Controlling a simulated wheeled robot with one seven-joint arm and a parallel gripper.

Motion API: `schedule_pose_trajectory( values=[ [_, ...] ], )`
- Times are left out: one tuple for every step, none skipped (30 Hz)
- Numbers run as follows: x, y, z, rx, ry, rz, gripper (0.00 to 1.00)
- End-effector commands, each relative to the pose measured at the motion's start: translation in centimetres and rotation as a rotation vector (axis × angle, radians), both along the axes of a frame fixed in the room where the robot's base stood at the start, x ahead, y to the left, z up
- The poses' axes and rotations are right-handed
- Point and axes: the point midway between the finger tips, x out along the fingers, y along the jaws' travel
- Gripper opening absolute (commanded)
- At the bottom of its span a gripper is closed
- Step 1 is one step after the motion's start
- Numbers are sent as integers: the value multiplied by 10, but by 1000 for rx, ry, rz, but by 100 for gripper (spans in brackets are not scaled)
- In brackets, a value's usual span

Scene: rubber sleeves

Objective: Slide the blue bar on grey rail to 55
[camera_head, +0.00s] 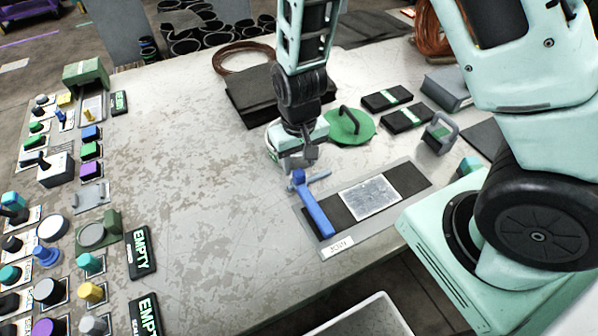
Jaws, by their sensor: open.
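The blue bar (316,212) lies slantwise across the left part of the grey rail (303,219) at the front of the table. A short blue crosspiece or handle stands out near its far end. My gripper (298,166) hangs just above and behind the far end of the bar, pointing down. It is open, and I cannot tell whether it touches the bar. A light grey plate (370,196) lies on the dark middle of the rail. A small white label (337,246) sits at the rail's front left corner; its print is too small to read. No scale numbers are legible.
A green disc with a black handle (349,126) and a dark block (262,98) stand behind the rail. Black-and-green boxes (386,98) and a grey handled piece (439,133) are to the right. Many buttons and knobs line the left edge. The table's middle left is clear.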

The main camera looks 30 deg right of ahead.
Motion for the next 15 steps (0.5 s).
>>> schedule_pose_trajectory(
  values=[
    [-1, -1, -11, -1, 4, -2, 45],
    [-1, -1, -15, -1, 4, -2, 45],
    [-1, 0, -22, 0, 3, -2, 45],
    [-1, 0, -25, 0, 3, -2, 45],
    [0, 0, -29, 0, 2, -2, 45],
    [0, 0, -33, 0, 1, -2, 45],
    [0, 0, -35, 0, 1, -2, 45],
    [0, 0, -38, 0, 1, -2, 45],
    [0, 0, -40, 0, 1, -1, 45],
    [0, 0, -42, 1, 0, -1, 45],
    [0, 0, -43, 1, -1, -1, 45],
    [0, 0, -44, 1, -1, 0, 45],
    [0, 0, -45, 1, -1, 0, 45],
    [0, 0, -45, 1, -1, 0, 45],
    [0, 0, -45, 1, -1, 0, 45]
  ],
)
